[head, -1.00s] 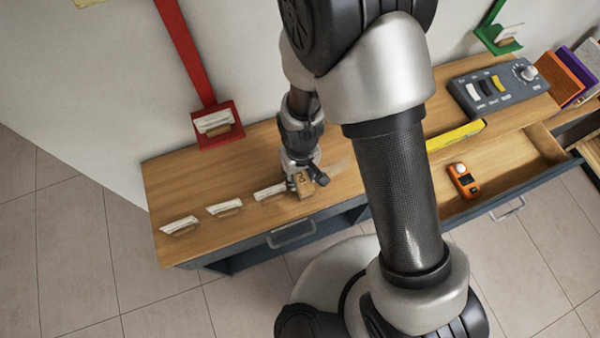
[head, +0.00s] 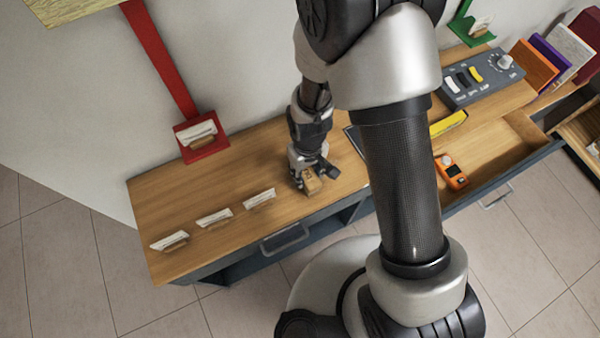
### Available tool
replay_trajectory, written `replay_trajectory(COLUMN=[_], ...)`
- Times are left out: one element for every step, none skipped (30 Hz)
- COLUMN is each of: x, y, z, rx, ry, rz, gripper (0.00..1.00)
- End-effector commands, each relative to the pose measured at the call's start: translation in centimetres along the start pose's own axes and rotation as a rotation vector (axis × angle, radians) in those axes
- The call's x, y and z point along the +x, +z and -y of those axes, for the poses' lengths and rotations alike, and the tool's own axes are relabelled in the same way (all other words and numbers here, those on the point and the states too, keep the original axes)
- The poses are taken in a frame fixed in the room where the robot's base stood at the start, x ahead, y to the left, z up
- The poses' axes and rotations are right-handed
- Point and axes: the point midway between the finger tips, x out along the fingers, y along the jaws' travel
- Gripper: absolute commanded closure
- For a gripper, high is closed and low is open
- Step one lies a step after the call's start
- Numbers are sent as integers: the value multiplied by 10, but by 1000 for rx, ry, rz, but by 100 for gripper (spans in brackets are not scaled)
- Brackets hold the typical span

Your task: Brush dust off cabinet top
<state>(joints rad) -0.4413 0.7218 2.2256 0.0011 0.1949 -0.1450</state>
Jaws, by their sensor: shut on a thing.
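The cabinet top (head: 165,207) is a wooden surface running across the middle of the head view. My gripper (head: 309,179) is low over it, right of the row of white pieces. It is shut on a small tan wooden block-like thing, probably the brush (head: 312,186). Its bristles are hidden, and I cannot tell whether it touches the top. A faint darker smudge, possibly dust or shadow, shows on the wood left of the gripper. My arm hides part of the top to the right.
Three white pieces (head: 214,217) lie along the front left. A red holder (head: 203,146) stands behind them, a green one (head: 468,30) farther right. The right drawer (head: 500,150) is open, with an orange device (head: 451,172) inside. A grey switch panel (head: 482,77) sits behind.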

Motion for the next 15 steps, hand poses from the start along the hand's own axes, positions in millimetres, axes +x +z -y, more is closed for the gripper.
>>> replay_trajectory(x=[1,1,1,1,1,1,1,1,1,1,1,1,1,1,0], y=[0,0,0,0,0,0,0,0,0,0,0,0,0,0,0], z=[-6,-8,-11,-13,-15,-16,-17,-17,-18,-19,-21,-23,-26,-28,-32], rx=[4,3,3,3,3,2,2,1,1,1,1,2,3,4,3], ry=[0,0,0,0,0,0,0,0,0,0,0,0,0,0,0], rz=[-1,-1,-1,-1,-1,0,-1,0,-1,-1,-1,-1,-1,-1,-2], gripper=[83,83,83,83,83,83,83,83,83,83,83,83,83,83,83])
